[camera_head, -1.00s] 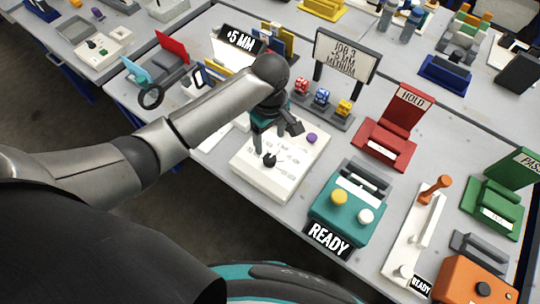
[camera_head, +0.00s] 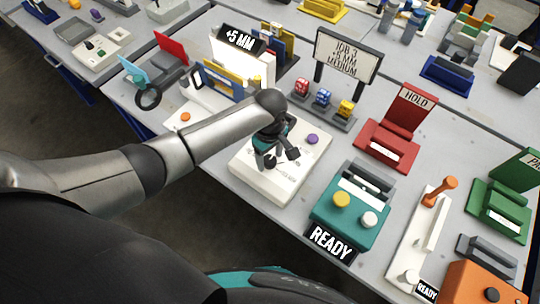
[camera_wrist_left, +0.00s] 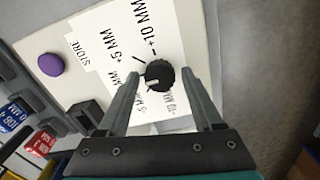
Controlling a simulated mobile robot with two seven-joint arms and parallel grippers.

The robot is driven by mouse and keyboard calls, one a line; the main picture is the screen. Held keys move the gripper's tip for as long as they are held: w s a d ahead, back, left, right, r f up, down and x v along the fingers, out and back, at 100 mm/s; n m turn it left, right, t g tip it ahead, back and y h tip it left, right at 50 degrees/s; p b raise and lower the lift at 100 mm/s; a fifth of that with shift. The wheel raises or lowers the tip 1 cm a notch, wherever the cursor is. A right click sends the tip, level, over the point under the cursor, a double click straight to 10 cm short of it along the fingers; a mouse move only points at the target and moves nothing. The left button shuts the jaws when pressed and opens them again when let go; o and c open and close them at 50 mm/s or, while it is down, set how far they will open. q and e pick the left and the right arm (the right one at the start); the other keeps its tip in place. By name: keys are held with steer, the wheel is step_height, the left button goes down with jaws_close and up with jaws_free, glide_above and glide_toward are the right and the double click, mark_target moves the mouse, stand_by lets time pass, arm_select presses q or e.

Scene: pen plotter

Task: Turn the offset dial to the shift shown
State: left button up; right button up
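The black offset dial (camera_wrist_left: 158,76) has a white pointer mark and sits on a white panel (camera_wrist_left: 95,18) printed with shift labels, including +5 MM and +10 MM. In the wrist view its mark lies on the lower-left side of the knob; the exact label it meets is unclear. My left gripper (camera_wrist_left: 161,73) is open, its fingers on either side of the dial with gaps visible. In the head view the left gripper (camera_head: 276,158) is low over the panel and largely hides the dial. A sign (camera_head: 240,39) reads +5 MM, and the job board (camera_head: 346,57) shows JOB 3, 5 MM, MEDIUM. My right gripper is out of view.
A purple button (camera_head: 312,139) is on the panel's far side. A teal box (camera_head: 346,213) with yellow and white buttons and a READY sign (camera_head: 331,242) stands to the right. Red, blue and yellow blocks (camera_head: 322,97) sit in a rack behind. A red HOLD stand (camera_head: 390,135) is farther right.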

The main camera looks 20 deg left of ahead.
arm_select(q)
jaws_close()
stand_by(0.3)
steer(key=shift+r+m+p, duration=0.1)
steer(key=shift+m+p, duration=0.2)
steer(key=shift+p, duration=0.4)
steer(key=m+p, duration=0.2)
steer(key=p, duration=0.1)
steer(key=shift+s, duration=0.1)
steer(key=m+p, duration=0.1)
steer(key=m, duration=0.1)
steer(key=shift+m+p, duration=0.85)
steer(key=shift+m, duration=1.25)
